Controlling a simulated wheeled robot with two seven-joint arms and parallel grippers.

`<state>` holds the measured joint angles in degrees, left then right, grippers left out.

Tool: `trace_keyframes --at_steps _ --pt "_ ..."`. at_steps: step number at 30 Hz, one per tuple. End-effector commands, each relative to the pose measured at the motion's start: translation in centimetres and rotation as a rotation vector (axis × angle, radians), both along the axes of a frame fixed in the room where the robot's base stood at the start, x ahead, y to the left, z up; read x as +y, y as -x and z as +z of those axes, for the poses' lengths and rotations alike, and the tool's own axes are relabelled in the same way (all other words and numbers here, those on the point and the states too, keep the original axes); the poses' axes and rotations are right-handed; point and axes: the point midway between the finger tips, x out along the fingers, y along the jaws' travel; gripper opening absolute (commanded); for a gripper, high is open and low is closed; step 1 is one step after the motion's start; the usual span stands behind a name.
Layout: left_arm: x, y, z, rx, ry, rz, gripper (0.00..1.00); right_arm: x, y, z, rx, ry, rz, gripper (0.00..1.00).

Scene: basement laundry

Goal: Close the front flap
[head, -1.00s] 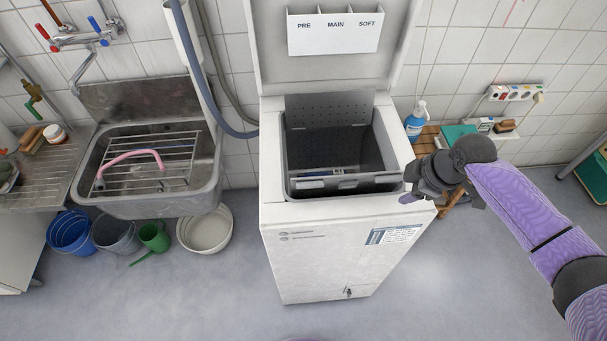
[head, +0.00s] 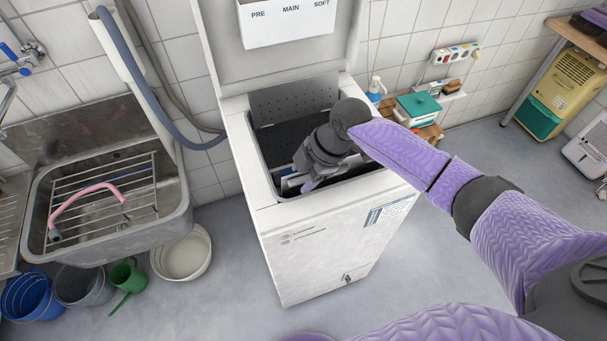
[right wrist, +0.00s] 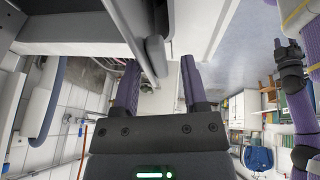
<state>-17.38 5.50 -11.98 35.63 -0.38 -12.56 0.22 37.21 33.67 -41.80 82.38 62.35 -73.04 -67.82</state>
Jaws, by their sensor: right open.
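The top-loading washing machine (head: 330,255) stands with its lid (head: 290,60) raised. Inside the opening, the perforated back flap (head: 290,100) stands up at the rear of the drum. The front flap (head: 289,184) lies along the front side of the opening, with its middle hidden behind my right gripper (head: 309,185). My right gripper is over the front part of the opening, pointing down to the left. In the right wrist view its two purple fingers (right wrist: 158,78) are apart, with a grey panel edge between or beyond them; contact cannot be told.
A metal sink (head: 110,215) with a rack and pink hose stands left, with buckets (head: 180,253) below it. A grey hose (head: 165,110) runs beside the machine. A stool with a teal box (head: 418,105) stands right. The floor in front is clear.

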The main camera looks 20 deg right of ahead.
Motion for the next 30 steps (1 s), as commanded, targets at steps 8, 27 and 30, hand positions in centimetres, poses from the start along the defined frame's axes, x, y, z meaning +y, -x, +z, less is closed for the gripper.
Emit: trace_keyframes --at_steps 8,27,30 --pt "0.32 -0.01 0.07 -0.001 -0.005 -0.002 0.56 -0.01 -0.01 0.05 -0.001 0.0 0.0 0.39" --pt "0.35 0.04 0.06 0.0 -0.005 -0.001 0.56 -0.01 0.18 -0.12 0.008 0.002 0.002 0.0" --pt "0.35 0.04 0.06 0.0 -0.005 0.0 0.56 -0.02 0.21 -0.15 0.009 0.003 0.001 0.0"
